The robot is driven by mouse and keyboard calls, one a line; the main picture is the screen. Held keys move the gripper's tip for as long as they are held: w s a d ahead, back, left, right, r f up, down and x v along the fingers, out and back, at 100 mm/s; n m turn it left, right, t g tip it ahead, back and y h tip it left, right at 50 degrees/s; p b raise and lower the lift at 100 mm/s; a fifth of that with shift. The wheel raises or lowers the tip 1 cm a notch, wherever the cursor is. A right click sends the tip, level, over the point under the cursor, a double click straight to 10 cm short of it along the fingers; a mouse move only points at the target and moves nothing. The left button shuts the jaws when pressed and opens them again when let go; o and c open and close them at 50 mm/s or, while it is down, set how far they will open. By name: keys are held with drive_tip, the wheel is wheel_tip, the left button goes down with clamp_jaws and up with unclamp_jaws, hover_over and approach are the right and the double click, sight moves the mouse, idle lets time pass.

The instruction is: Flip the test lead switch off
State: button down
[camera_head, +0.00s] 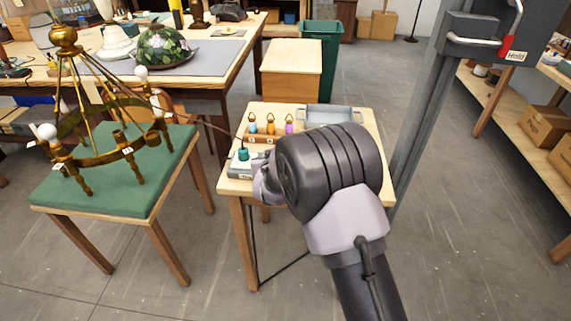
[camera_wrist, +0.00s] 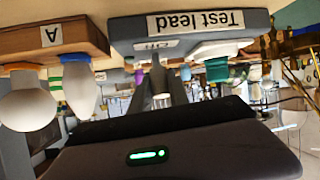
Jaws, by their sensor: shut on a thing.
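The test lead box (camera_wrist: 190,27) is a grey box that hangs upside down in the wrist view, with a "Test lead" label and a small label reading "Off". My gripper (camera_wrist: 160,68) reaches up to the box just beside the small label, its fingers shut on the test lead switch. The switch is mostly hidden between the fingertips. A teal socket (camera_wrist: 217,69) sits on the box to the right of the fingers. In the head view the box (camera_head: 239,171) is on the small table's left side, and my wrist covers the fingers.
A grey tray (camera_head: 331,115) lies at the small table's back. A brass chandelier (camera_head: 98,155) stands on a green-topped stand at left.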

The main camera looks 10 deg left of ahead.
drive_tip(key=shift+s+f+t+b, duration=0.15)
drive_tip(key=shift+f+t+b, duration=0.15)
drive_tip(key=shift+b, duration=0.55)
drive_tip(key=shift+r, duration=0.15)
drive_tip(key=c, duration=1.3)
unclamp_jaws()
drive_tip(key=shift+o, duration=0.2)
drive_tip(key=shift+s+r, duration=0.1)
drive_tip(key=shift+s, duration=0.05)
drive_tip(key=p+v, duration=0.3)
drive_tip(key=v, duration=1.4)
drive_tip(key=shift+s, duration=0.1)
